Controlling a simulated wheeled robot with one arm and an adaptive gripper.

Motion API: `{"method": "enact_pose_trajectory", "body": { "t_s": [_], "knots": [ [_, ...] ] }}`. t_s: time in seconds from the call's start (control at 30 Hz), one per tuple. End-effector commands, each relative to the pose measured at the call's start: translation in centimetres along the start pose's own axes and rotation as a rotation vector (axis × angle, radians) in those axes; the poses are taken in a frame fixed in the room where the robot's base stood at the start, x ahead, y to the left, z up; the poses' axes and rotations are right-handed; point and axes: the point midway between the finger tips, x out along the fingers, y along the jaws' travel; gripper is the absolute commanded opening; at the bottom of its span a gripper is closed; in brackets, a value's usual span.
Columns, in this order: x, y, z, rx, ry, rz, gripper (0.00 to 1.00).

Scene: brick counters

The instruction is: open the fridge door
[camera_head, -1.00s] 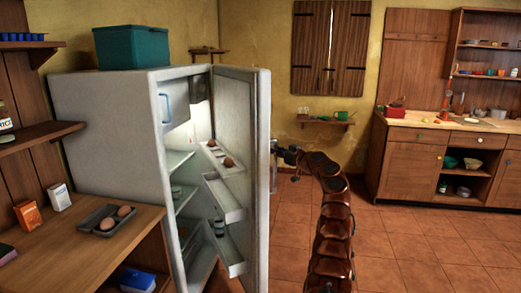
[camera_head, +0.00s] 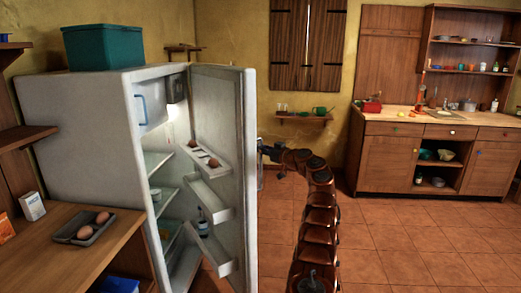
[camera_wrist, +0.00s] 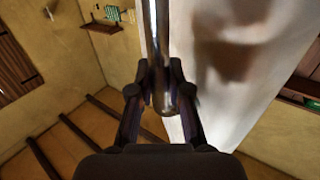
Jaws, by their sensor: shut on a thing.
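The white fridge (camera_head: 75,135) stands at the left in the head view. Its door (camera_head: 248,170) is swung well open, showing door shelves with eggs and a bottle, and lit inner shelves. My gripper (camera_head: 264,152) is at the outer side of the door, partly hidden behind its edge. In the wrist view my gripper (camera_wrist: 160,100) has its fingers closed around the metal bar handle (camera_wrist: 160,60), with the white door face (camera_wrist: 225,70) just beside it.
A wooden counter (camera_head: 55,260) with an egg tray (camera_head: 84,228) is at the front left. A teal box (camera_head: 103,46) sits on the fridge. Wooden cabinets (camera_head: 390,160) stand at the back right. The tiled floor (camera_head: 410,240) at the right is clear.

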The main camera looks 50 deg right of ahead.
Motion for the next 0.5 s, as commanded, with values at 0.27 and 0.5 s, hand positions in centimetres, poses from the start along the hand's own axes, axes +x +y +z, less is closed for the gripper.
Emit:
{"method": "enact_pose_trajectory", "body": {
  "t_s": [0.27, 0.5],
  "knots": [
    [-0.03, 0.03, 0.01, 0.000, 0.000, 0.000, 0.41],
    [-0.08, 0.08, 0.00, 0.000, 0.000, 0.001, 0.43]
  ]
}}
